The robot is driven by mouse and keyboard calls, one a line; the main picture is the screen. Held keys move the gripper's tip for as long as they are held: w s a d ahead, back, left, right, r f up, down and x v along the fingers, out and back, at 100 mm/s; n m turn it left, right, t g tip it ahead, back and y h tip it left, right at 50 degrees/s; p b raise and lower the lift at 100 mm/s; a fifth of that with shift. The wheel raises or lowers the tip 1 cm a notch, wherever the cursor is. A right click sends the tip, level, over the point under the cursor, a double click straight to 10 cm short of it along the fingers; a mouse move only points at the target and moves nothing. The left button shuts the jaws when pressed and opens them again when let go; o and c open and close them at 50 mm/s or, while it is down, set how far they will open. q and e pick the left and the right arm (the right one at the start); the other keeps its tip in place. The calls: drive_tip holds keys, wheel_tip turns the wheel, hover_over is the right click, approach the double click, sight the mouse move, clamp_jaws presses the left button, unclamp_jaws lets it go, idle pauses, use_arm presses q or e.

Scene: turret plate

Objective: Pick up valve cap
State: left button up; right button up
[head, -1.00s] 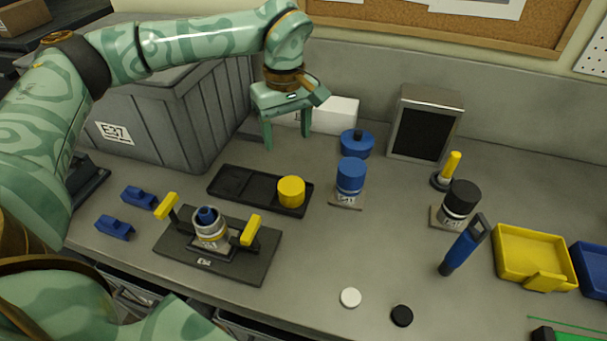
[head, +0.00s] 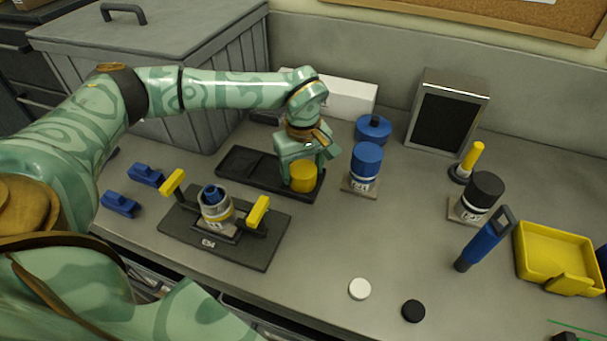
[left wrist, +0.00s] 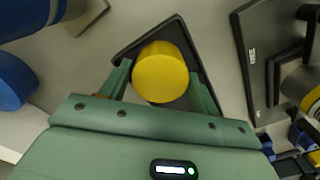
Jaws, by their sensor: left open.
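The valve cap, which I take to be the yellow cylinder (head: 303,178), stands upright at the right end of a shallow black tray (head: 245,162). My left gripper (head: 303,170) points down over it, open, with one finger on either side. In the left wrist view the yellow cap (left wrist: 160,72) sits between the two green fingers, with small gaps that make contact hard to judge. The gripper hides part of the cap in the head view. My right gripper is not in view.
Left of the bench front, a dark fixture plate (head: 262,243) holds a valve body (head: 216,207) between yellow clamp handles. A blue-topped canister (head: 365,165) stands close right of the gripper. A large grey bin (head: 190,100) is behind. White (head: 360,289) and black (head: 413,311) discs lie in front.

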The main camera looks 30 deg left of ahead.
sight(302, 169)
use_arm(q)
drive_tip(key=shift+f, duration=0.3)
drive_tip(key=shift+r, duration=0.1)
drive_tip(key=c, duration=0.6)
drive_tip(key=shift+r, duration=0.5)
wheel_tip(302, 169, up, 3)
drive_tip(key=shift+s+f+p, duration=0.1)
drive_tip(key=shift+p, duration=0.5)
drive_tip(key=s+a+r+p, duration=0.1)
drive_tip(key=s+r+p, duration=0.1)
drive_tip(key=s+r, duration=0.2)
drive_tip(key=s+a+r+p, duration=0.1)
drive_tip(key=s+r+p, duration=0.2)
drive_tip(key=s+r, duration=0.2)
drive_tip(key=s+a+r+p, duration=0.1)
drive_tip(key=s+r+p, duration=0.1)
drive_tip(key=s+r, duration=0.2)
drive_tip(key=shift+s+a+r+p, duration=0.2)
drive_tip(key=shift+r+p, duration=0.2)
drive_tip(key=shift+r, duration=0.2)
